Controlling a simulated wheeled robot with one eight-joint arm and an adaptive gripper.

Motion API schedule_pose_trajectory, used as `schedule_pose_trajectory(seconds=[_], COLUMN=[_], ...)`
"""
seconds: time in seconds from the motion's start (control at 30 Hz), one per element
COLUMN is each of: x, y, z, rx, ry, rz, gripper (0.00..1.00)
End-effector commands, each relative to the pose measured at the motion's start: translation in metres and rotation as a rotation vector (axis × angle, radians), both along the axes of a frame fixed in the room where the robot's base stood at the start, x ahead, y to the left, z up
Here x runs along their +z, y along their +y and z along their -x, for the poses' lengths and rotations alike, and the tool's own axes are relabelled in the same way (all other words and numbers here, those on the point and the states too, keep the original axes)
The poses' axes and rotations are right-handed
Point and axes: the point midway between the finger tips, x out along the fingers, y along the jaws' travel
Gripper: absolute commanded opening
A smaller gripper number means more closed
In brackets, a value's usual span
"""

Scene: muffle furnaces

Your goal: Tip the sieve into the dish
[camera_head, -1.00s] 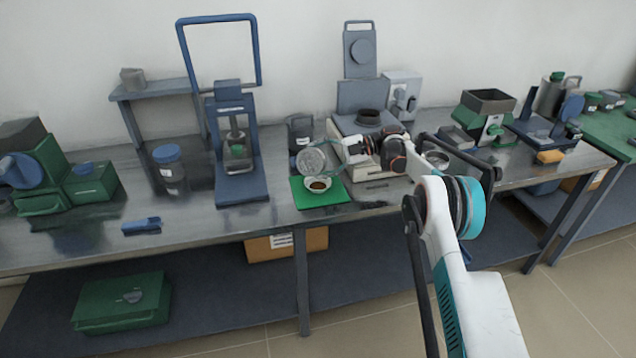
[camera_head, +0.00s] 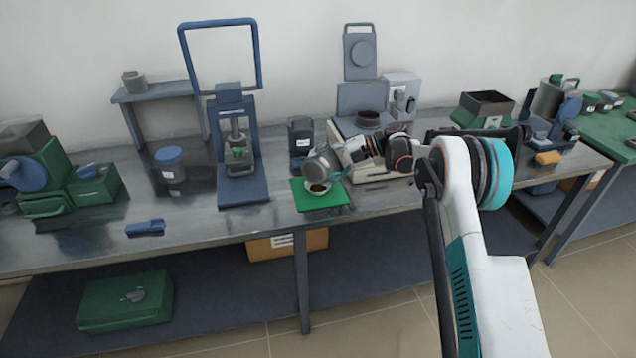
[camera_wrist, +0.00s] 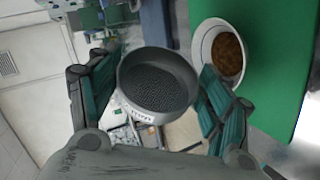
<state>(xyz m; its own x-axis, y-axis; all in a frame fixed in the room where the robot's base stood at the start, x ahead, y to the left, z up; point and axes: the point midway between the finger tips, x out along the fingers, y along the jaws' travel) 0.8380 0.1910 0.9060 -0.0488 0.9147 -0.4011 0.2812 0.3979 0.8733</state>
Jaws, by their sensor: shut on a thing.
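The sieve (camera_wrist: 158,88) is a grey round cup with a dark mesh bottom. In the wrist view my gripper (camera_wrist: 160,92) is shut on it, one finger on each side. In the head view the sieve (camera_head: 316,166) is held tilted just above the dish, in my gripper (camera_head: 334,160). The dish (camera_wrist: 207,50) is a small white bowl with brown material inside, beside the sieve in the wrist view. In the head view the dish (camera_head: 308,188) stands on a green mat (camera_head: 333,199), partly hidden under the sieve.
A blue press (camera_head: 240,185) stands to the left and a grey jar (camera_head: 301,140) behind the sieve. A grey machine (camera_head: 362,120) stands behind my gripper. The bench front near the blue clip (camera_head: 145,228) is mostly clear.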

Motion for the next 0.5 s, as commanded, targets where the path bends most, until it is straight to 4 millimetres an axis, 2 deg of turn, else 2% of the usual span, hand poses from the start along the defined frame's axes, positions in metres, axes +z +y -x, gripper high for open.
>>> schedule_pose_trajectory(seconds=[0.27, 0.5], x=[0.002, 0.003], y=[0.002, 0.007], z=[0.002, 0.014], rx=[0.0, 0.0], ry=[-0.031, -0.245], rz=[0.014, 0.112], gripper=[0.28, 0.28])
